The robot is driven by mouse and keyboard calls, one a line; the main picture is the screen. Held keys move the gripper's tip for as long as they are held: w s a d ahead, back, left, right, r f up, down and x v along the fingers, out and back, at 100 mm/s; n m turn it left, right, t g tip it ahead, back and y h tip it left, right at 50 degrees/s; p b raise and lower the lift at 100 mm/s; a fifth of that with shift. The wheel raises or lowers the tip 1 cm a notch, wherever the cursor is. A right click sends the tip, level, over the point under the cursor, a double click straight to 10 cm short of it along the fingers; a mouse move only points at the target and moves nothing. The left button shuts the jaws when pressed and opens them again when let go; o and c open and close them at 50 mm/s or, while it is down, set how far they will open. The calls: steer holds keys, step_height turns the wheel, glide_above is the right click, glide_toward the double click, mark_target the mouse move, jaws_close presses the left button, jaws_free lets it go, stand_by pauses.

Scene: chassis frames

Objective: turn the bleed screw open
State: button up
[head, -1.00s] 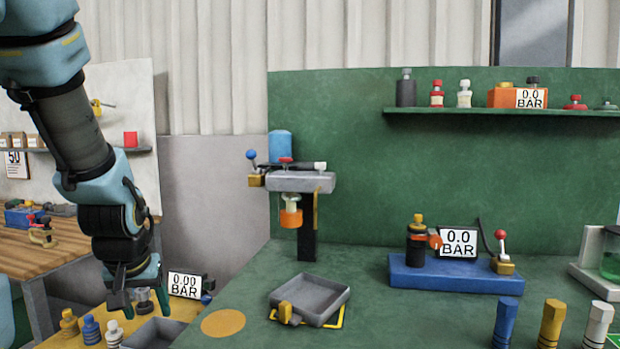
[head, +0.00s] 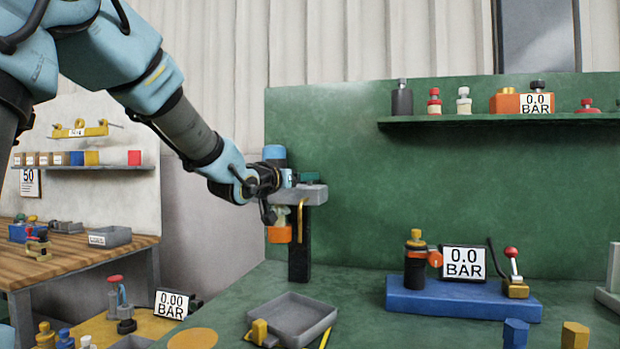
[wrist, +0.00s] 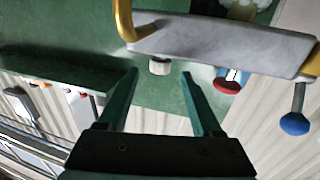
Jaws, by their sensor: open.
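A grey block (head: 314,195) stands on a black post, and my arm's end is over it in the head view. In the wrist view the block (wrist: 215,45) carries a small pale knob (wrist: 160,67), a red-and-blue part (wrist: 229,80) and a blue ball lever (wrist: 294,124). Which of these is the bleed screw I cannot tell for sure. My gripper (wrist: 160,75) is open. Its two green fingers point at the block, one either side of the pale knob in the picture. Whether the fingertips reach around it is unclear. In the head view my gripper (head: 307,178) hides the knobs.
A blue canister (head: 273,152) is behind my wrist. An orange cup (head: 279,235) hangs under the block. A grey tray (head: 296,318) lies below, and a blue base with a gauge reading 0.0 BAR (head: 464,262) stands right. The bench between is clear.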

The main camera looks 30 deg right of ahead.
steer(key=shift+x, duration=2.65)
steer(key=shift+c, duration=0.3)
jaws_close()
